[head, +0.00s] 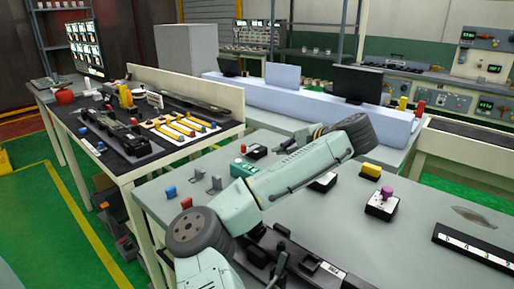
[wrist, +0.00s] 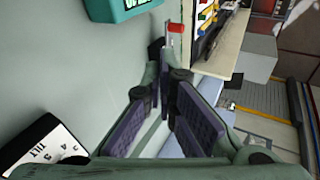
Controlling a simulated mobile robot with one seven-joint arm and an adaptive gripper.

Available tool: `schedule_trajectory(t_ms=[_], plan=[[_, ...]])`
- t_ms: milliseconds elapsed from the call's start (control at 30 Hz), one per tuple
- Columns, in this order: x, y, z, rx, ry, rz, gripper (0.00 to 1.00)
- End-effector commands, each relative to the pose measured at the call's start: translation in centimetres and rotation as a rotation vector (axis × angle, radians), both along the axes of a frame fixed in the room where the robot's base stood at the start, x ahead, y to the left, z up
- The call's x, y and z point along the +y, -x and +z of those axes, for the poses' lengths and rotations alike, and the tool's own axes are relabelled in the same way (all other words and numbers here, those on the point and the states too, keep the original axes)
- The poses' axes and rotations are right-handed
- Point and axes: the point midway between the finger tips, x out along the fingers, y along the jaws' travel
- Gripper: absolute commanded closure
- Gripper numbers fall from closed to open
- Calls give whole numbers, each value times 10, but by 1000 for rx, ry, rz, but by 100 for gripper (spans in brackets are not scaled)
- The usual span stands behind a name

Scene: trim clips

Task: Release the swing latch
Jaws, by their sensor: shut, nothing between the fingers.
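No part in view can be made out for certain as the swing latch. Grey upright brackets (head: 214,184) stand on the bench (head: 150,203) left of my arm, beside a teal block (head: 243,168). A teal block with white lettering (wrist: 122,8) also shows at the top of the wrist view. My gripper (wrist: 166,72) is shut and empty, its dark-padded fingers pointing up the wrist picture. A small red and white part (wrist: 174,35) shows just past the fingertips; contact cannot be told. In the head view my gripper cannot be made out.
A black and white tilt-marked panel (wrist: 45,145) lies left of my gripper. The bench also carries a yellow knob (head: 370,170), a purple knob (head: 387,194), a numbered strip (head: 480,250) and a dark fixture (head: 325,276). Another bench (head: 125,172) with tools stands at left.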

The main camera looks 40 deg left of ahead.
Motion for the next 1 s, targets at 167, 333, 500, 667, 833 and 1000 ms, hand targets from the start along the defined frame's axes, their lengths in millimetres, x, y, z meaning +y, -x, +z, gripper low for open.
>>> schedule_trajectory(t_ms=[167,333,500,667,833,1000], plan=[[1,-1,-1,-1,1,-2,100],[14,-4,-9,0,4,0,100],[44,-9,-22,2,2,3,100],[73,-17,-39,2,1,3,100],[100,-24,-46,0,0,1,100],[117,-29,-49,-1,0,0,100]])
